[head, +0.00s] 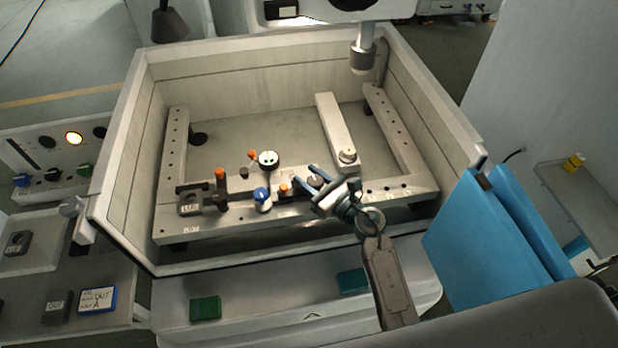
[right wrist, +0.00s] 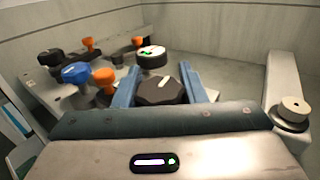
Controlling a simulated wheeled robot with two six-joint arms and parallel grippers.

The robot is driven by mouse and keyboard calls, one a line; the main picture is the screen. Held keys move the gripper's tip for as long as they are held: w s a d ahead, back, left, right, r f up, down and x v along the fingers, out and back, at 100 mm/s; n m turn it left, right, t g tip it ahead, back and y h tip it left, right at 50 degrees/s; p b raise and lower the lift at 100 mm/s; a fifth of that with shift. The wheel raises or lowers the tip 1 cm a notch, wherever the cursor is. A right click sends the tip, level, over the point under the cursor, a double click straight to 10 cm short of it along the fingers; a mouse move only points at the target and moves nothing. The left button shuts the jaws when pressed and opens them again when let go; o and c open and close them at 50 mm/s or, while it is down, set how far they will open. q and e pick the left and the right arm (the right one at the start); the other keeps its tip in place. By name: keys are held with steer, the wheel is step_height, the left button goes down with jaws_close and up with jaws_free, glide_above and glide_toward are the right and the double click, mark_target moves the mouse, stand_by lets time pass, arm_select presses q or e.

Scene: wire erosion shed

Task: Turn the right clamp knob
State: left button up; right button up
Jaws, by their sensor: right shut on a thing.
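The clamp knob, a dark many-sided knob with a white mark on top (right wrist: 160,91), sits between the two blue fingers of my right gripper (right wrist: 164,84) in the right wrist view. In the head view the knob (head: 316,180) shows partly between the fingers of my right gripper (head: 311,179), at the front rail of the frame in the tank. The right gripper is shut on this knob, and the white mark points roughly away from the gripper. My left gripper is in neither view.
A blue knob (head: 262,196), orange knobs (head: 220,174) and a white-topped dial with green marks (head: 268,158) stand left of the gripper. A pale bar (head: 333,125) lies behind it. Tank walls (head: 260,75) surround the frame. A grey nozzle (head: 362,57) hangs above.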

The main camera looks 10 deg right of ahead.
steer(key=shift+w+d+m+t+h, duration=0.15)
steer(key=shift+m+t+h, duration=0.45)
steer(key=shift+m+h, duration=0.5)
steer(key=shift+d+m+t+h, duration=0.1)
steer(key=shift+m+t+h, duration=0.55)
steer(key=shift+h, duration=0.75)
steer(key=o, duration=1)
steer(key=shift+b+v, duration=1.4)
steer(key=shift+v, duration=4)
steer(key=shift+a+r+m, duration=0.1)
steer(key=shift+m, duration=0.15)
steer(key=shift+c, duration=0.2)
